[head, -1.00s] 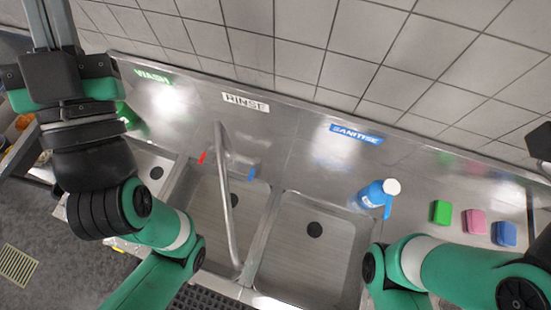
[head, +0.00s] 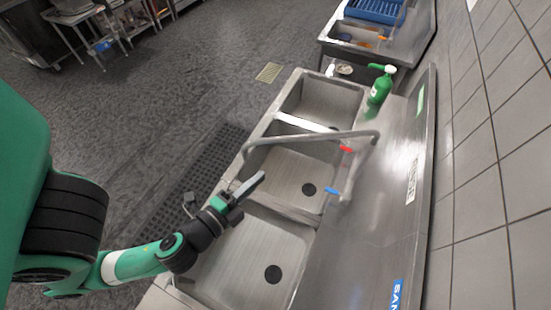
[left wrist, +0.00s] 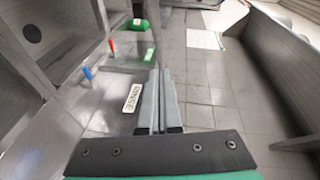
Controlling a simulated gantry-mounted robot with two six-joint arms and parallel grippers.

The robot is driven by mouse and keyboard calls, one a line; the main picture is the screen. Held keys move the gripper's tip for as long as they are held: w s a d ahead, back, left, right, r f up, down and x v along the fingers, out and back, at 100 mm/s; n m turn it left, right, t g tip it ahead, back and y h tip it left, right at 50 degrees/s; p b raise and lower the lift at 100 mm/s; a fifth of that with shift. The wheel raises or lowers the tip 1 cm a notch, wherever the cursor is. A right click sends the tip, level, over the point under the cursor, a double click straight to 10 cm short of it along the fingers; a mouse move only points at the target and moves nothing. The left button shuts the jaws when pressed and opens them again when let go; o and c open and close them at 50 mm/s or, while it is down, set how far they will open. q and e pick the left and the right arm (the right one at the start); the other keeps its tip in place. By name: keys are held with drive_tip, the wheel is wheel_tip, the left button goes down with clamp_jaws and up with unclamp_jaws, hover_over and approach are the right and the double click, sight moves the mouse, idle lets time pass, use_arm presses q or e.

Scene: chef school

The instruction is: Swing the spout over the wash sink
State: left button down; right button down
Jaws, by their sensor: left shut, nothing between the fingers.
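The spout (head: 310,137) is a long grey tube. In the head view it reaches left from the faucet between the red handle (head: 346,149) and blue handle (head: 332,191). It crosses near the divider between the wash sink (head: 335,98) and the rinse sink (head: 285,185); its exact height above them is unclear. My left gripper (head: 258,180) is shut and empty, on the rinse-sink side of the spout near its free end, apart from it in the picture. The closed fingers (left wrist: 160,75) also show in the left wrist view. My right gripper is out of view.
A green bottle (head: 379,88) stands behind the wash sink. The sanitise sink (head: 235,265) is nearest. A tiled wall (head: 490,180) bounds the right. A black mat (head: 205,165) lies on the floor in front. Another sink unit (head: 360,40) stands at the far end.

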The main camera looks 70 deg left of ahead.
use_arm(q)
drive_tip(key=p, duration=0.1)
approach(289, 141)
drive_tip(key=w, duration=0.4)
drive_tip(key=shift+w+a+f+p, duration=0.15)
drive_tip(key=shift+a+p, duration=0.25)
drive_tip(key=shift+a, duration=0.2)
drive_tip(key=shift+w+a+f+p, duration=0.1)
drive_tip(key=shift+a+p, duration=0.3)
drive_tip(key=shift+a, duration=0.15)
drive_tip(key=shift+w+a+f, duration=0.1)
drive_tip(key=shift+a+f, duration=0.05)
drive_tip(key=shift+a, duration=0.25)
